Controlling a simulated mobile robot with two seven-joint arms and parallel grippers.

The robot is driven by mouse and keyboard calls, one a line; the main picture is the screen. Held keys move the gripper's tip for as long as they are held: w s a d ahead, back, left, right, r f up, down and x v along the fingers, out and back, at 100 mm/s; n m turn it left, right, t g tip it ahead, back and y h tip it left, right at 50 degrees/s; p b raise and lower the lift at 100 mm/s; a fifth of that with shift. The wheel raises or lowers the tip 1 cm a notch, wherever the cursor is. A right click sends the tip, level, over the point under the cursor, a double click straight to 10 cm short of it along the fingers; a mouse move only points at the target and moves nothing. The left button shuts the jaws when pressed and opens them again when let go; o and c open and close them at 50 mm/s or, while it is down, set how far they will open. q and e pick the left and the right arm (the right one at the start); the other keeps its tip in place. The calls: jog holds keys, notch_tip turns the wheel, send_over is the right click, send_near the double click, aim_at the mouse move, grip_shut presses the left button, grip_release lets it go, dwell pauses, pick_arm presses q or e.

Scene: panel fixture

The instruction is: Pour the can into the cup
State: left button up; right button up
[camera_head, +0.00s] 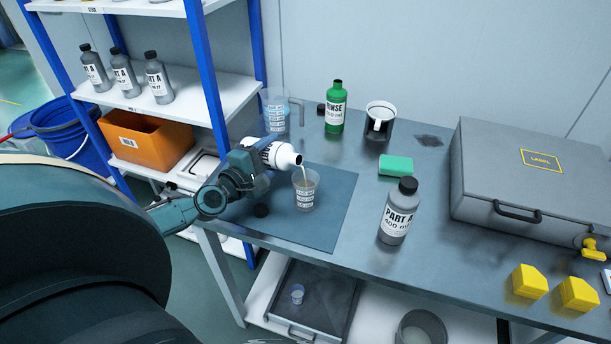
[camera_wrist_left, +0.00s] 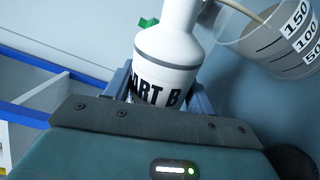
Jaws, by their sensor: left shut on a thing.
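My left gripper (camera_head: 246,166) is shut on a white bottle marked PART B (camera_head: 284,155), which the task seems to call the can. The bottle is tipped with its mouth to the right, and a thin pale stream runs from it into the clear graduated cup (camera_head: 306,191). The cup stands upright on the dark mat, just below and right of the mouth. In the left wrist view the bottle (camera_wrist_left: 168,68) sits between the fingers, and the cup (camera_wrist_left: 277,45) with the stream shows at top right. My right gripper is not in view.
A dark cap (camera_head: 261,210) lies on the mat (camera_head: 333,218). A clear jug (camera_head: 276,112), green RINSE bottle (camera_head: 336,108), black mug (camera_head: 379,124), green sponge (camera_head: 396,165) and grey PART A bottle (camera_head: 398,215) stand around. A grey case (camera_head: 530,185) fills the right.

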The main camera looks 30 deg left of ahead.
pick_arm(q)
jog(key=shift+r+p, duration=0.3)
jog(key=shift+p, duration=0.1)
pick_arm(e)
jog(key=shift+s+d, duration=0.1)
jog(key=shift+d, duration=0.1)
pick_arm(q)
jog(key=shift+d+r+m+p, duration=0.1)
jog(key=shift+d+m+p, duration=0.05)
jog(key=shift+m+p, duration=0.2)
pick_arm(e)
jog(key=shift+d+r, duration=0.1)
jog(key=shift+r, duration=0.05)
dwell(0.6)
